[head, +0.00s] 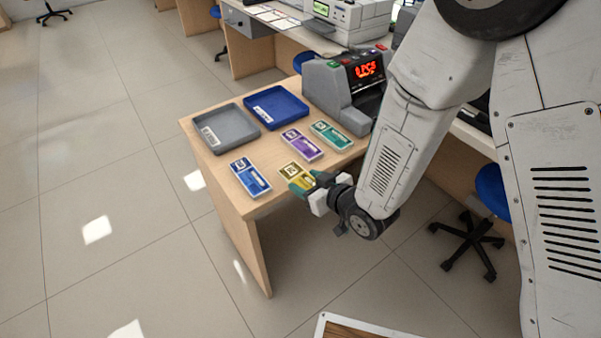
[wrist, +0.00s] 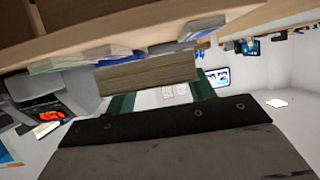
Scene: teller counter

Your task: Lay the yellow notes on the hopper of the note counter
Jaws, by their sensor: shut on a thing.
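The yellow notes (head: 290,168) are a banded bundle at the front edge of the desk, between the blue and purple bundles. My gripper (head: 303,183), with green fingertips, is shut on their near end. In the wrist view the stack's layered olive edge (wrist: 148,71) shows just ahead of the green and white finger. I cannot tell whether the bundle touches the desk or is slightly raised. The note counter (head: 337,98) is grey with a red lit display and stands at the desk's right back. My arm covers its right side, and its hopper is not clearly seen.
Blue notes (head: 250,177), purple notes (head: 301,145) and green notes (head: 331,135) lie close around on the desk (head: 222,182). A grey tray (head: 203,134) and a blue tray (head: 258,114) stand behind. A blue stool (head: 490,190) is at the right.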

